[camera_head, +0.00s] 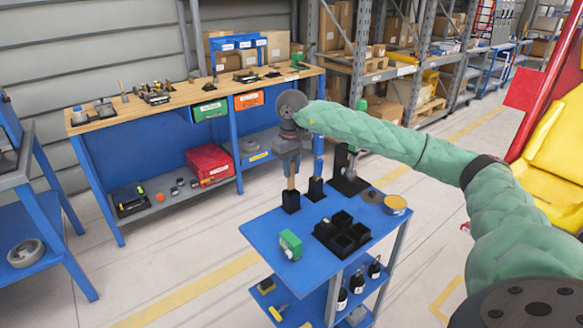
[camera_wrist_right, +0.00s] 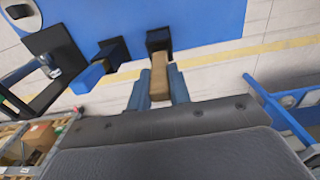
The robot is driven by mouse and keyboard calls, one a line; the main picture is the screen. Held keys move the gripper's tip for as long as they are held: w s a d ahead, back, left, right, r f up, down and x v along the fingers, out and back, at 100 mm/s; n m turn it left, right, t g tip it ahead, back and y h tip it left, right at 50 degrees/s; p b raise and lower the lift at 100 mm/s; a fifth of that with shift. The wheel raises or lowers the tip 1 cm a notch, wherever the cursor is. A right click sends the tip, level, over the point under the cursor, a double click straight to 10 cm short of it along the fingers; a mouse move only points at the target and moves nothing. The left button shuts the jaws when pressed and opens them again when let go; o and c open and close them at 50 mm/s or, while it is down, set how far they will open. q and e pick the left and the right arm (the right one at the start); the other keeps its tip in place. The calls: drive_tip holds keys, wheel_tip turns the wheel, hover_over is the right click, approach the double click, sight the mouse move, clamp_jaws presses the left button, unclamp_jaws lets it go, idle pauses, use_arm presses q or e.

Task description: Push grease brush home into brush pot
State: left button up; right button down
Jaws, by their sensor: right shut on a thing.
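The grease brush (camera_head: 291,183) shows as a wooden handle, upright on the blue cart. My right gripper (camera_head: 289,172) comes down from above and is shut on the handle. The brush's lower end meets the black brush pot (camera_head: 291,203) near the cart's back left corner; how deep it sits is hidden. In the right wrist view the handle (camera_wrist_right: 160,82) lies between my fingers (camera_wrist_right: 157,90), with the dark pot (camera_wrist_right: 158,40) just beyond it. My left gripper is out of view.
Beside the pot stands another black holder (camera_head: 315,189) with a blue upright piece. A black stand (camera_head: 350,184), a round tin (camera_head: 395,205), a black compartment tray (camera_head: 342,235) and a green-white box (camera_head: 290,244) share the cart top (camera_head: 265,232). The workbench (camera_head: 160,108) is behind.

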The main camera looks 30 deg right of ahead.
drive_tip(key=shift+f+b, duration=1)
drive_tip(key=shift+f, duration=0.3)
drive_tip(key=shift+c, duration=2.1)
unclamp_jaws()
drive_tip(key=shift+r, duration=0.1)
drive_tip(key=shift+r+p, duration=0.95)
drive_tip(key=shift+r, duration=2.5)
